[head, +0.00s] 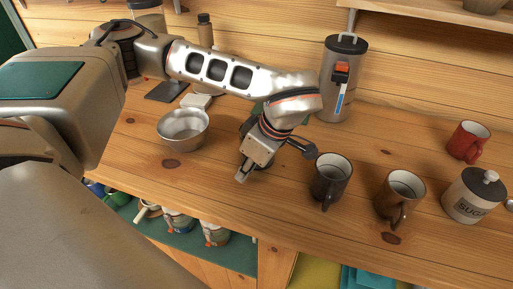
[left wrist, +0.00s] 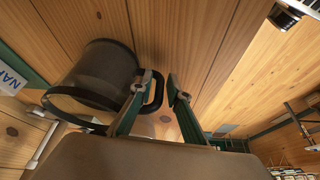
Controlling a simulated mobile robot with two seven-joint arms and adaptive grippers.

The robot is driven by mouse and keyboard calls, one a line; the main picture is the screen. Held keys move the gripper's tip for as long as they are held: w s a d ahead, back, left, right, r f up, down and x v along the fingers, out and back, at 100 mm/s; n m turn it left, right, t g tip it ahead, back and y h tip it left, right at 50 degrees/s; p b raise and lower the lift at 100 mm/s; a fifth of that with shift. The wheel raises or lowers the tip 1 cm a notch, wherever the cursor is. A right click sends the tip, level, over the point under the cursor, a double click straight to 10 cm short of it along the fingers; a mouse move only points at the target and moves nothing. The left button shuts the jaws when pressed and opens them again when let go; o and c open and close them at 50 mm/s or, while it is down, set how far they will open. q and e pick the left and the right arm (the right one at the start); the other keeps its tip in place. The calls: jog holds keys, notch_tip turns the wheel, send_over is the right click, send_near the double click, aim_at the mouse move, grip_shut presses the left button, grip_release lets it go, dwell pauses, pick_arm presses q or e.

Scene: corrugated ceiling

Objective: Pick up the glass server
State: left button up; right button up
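The glass server (left wrist: 103,75) is a dark see-through vessel with a black rim and a black loop handle. In the left wrist view it is left of centre, with its handle (left wrist: 158,92) toward my fingers. My left gripper (left wrist: 162,83) is open, with its two green-and-grey fingers apart and the handle showing between them. I cannot tell whether either finger touches it. In the head view my left gripper (head: 243,176) is low over the counter and hides most of the server; a dark part shows behind it. My right gripper is in neither view.
On the wooden counter, a metal bowl (head: 183,131) stands left of my gripper. A dark mug (head: 329,181) is close on the right, then a brown mug (head: 397,196), a sugar jar (head: 467,200) and a red mug (head: 465,146). A tall canister (head: 341,80) stands behind.

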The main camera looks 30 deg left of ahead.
pick_arm(q)
jog(key=shift+s+a+f, duration=0.1)
jog(key=shift+f, duration=0.5)
jog(key=shift+c, duration=0.4)
grip_shut()
jog(key=shift+r, duration=0.1)
jog(key=shift+r, duration=0.15)
